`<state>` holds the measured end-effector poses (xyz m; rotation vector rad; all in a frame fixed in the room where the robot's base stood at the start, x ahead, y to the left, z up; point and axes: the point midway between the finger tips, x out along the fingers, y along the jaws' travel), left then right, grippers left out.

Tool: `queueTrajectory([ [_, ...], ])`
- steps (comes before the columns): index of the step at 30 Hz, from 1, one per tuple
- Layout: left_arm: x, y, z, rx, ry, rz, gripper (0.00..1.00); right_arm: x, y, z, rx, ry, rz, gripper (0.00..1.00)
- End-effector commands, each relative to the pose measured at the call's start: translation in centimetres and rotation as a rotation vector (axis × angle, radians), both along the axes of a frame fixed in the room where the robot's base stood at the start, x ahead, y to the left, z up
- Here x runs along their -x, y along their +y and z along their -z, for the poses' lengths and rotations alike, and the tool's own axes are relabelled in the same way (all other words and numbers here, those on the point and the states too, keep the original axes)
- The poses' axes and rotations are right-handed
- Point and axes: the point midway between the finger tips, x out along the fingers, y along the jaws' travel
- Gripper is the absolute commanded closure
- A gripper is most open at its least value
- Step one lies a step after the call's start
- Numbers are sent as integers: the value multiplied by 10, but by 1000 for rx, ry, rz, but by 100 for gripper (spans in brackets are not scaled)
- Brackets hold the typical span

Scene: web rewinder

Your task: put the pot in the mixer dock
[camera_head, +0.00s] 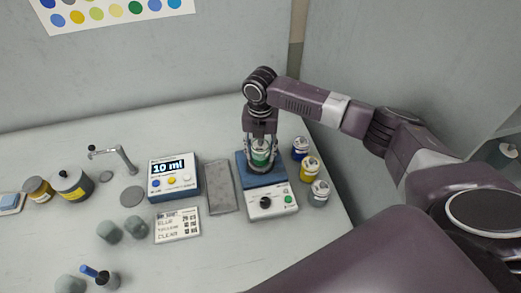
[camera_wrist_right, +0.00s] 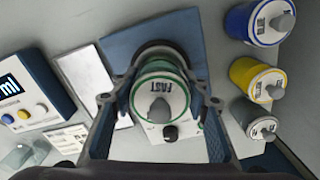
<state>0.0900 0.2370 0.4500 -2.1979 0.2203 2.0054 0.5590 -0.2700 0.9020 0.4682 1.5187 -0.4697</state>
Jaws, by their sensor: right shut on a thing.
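The pot (camera_wrist_right: 160,98), white-topped with a green rim, a grey knob and the word FAST, is between the fingers of my right gripper (camera_head: 262,163). Its green side (camera_head: 261,156) shows between the fingers in the head view. The mixer (camera_head: 273,202) has a blue top, a white front panel, a black knob and a green button. The pot is over the mixer's dark round dock (camera_wrist_right: 163,52), partly hidden by pot and fingers. I cannot tell whether it is seated or slightly above. My left gripper is not in view.
Blue (camera_head: 300,148), yellow (camera_head: 310,168) and grey-green (camera_head: 318,193) pots stand close to the mixer's right. A grey flat tray (camera_head: 219,187) lies left of it, then a display box (camera_head: 174,176) reading 10 ml. A recipe card (camera_head: 178,226) lies in front of the box.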

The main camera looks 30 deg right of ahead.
Motion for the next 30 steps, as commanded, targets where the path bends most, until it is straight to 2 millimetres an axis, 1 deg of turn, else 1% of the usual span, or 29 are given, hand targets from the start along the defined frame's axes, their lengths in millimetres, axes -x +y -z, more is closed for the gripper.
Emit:
queueTrajectory([
  [14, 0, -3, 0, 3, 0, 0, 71, 0, 0, 2, 0, 0, 0, 87],
  [27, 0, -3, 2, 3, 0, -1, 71, 0, 0, 8, -1, 1, -1, 87],
  [28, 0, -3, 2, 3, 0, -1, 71, 0, 0, 8, -1, 1, -1, 57],
  [30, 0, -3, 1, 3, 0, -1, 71, 0, 0, 8, -1, 0, -1, 49],
])
